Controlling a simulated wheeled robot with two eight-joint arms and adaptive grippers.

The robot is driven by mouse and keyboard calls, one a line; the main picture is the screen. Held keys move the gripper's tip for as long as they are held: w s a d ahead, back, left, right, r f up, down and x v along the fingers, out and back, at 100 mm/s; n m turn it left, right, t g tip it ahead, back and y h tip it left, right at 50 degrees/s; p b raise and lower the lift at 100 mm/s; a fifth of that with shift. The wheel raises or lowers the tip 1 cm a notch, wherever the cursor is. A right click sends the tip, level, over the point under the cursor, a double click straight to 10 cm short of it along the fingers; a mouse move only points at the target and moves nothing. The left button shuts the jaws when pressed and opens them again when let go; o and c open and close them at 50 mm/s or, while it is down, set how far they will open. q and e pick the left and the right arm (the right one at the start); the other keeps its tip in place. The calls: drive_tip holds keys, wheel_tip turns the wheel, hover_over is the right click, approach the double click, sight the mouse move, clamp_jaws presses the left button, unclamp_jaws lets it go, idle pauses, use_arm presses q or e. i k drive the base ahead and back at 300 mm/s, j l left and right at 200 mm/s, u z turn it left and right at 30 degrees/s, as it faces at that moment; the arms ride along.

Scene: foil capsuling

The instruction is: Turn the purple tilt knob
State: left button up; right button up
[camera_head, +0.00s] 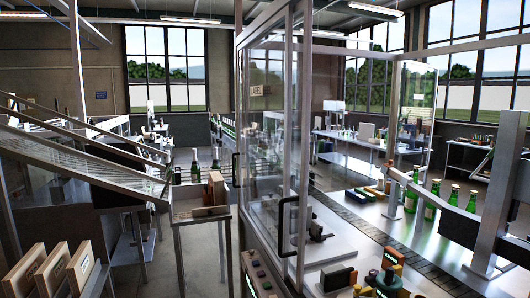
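I cannot make out a purple tilt knob anywhere in this view. A small dark mechanism (318,231) sits on the pale bed inside the glass-walled machine (262,130), on the near side. Small black, orange and green parts (391,266) stand at the bottom edge, too small to tell apart. Neither of my grippers shows in the view.
The machine's glass door has a dark handle (287,226). A conveyor (352,220) runs through the machine, with green bottles (452,197) beyond it at the right. A control panel (262,276) faces the front. A sloping metal chute (85,150) is at the left.

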sight(373, 273)
drive_tip(key=i+j+z, duration=0.15)
drive_tip(key=j+z, duration=0.65)
drive_tip(key=z, duration=0.15)
drive_tip(key=j+z, duration=0.45)
drive_tip(key=i, duration=0.05)
